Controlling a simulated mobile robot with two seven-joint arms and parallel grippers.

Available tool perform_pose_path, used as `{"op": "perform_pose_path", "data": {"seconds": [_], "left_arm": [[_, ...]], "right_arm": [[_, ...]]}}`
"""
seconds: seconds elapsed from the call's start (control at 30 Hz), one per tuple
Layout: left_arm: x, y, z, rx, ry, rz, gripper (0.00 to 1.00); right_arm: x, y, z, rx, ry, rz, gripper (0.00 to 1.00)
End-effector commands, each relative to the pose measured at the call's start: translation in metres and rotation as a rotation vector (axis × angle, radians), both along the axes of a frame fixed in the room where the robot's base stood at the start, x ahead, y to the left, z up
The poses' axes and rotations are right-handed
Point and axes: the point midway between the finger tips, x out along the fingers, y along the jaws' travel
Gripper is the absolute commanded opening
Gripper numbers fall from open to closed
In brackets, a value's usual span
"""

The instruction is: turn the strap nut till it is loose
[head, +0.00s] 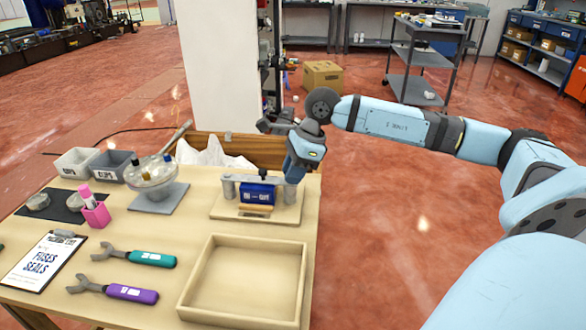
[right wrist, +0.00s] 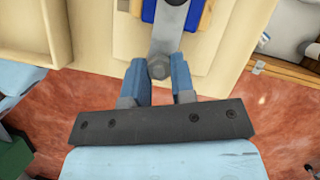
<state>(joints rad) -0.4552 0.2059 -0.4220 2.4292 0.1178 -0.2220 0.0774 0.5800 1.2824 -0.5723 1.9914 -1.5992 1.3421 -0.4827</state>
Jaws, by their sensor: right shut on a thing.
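The strap nut (right wrist: 159,67) is a grey hex nut at the end of a grey metal strap (right wrist: 166,35), seen in the right wrist view. In the head view the strap lies across a blue block (head: 258,194) on a wooden base (head: 228,211). My right gripper (right wrist: 159,80) has its blue fingers shut on the nut, one on each side. In the head view my right gripper (head: 293,176) comes down at the right end of the strap and hides the nut.
An empty wooden tray (head: 187,303) is at the table's front right. Teal (head: 150,258) and purple (head: 132,293) wrenches lie left of it, near a clipboard (head: 42,262). A glass bowl (head: 150,175), pink cup (head: 96,215) and grey bins (head: 76,162) stand farther back.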

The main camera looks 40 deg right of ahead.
Motion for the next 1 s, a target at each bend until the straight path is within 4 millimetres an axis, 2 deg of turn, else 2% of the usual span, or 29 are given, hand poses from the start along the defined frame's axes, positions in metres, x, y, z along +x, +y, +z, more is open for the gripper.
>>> {"op": "perform_pose_path", "data": {"seconds": [0.5,0.7,1.0], "left_arm": [[-0.001,0.002,0.022,-0.027,-0.061,0.016,0.43],[-0.002,0.002,0.024,-0.030,-0.065,0.019,0.43],[-0.002,0.003,0.017,-0.017,-0.040,0.022,0.43]], "right_arm": [[0.004,-0.001,0.001,-0.001,-0.002,0.448,0.00],[0.005,-0.001,0.002,-0.001,-0.003,0.560,0.00],[0.005,-0.001,0.001,-0.001,-0.001,0.638,0.00]]}}
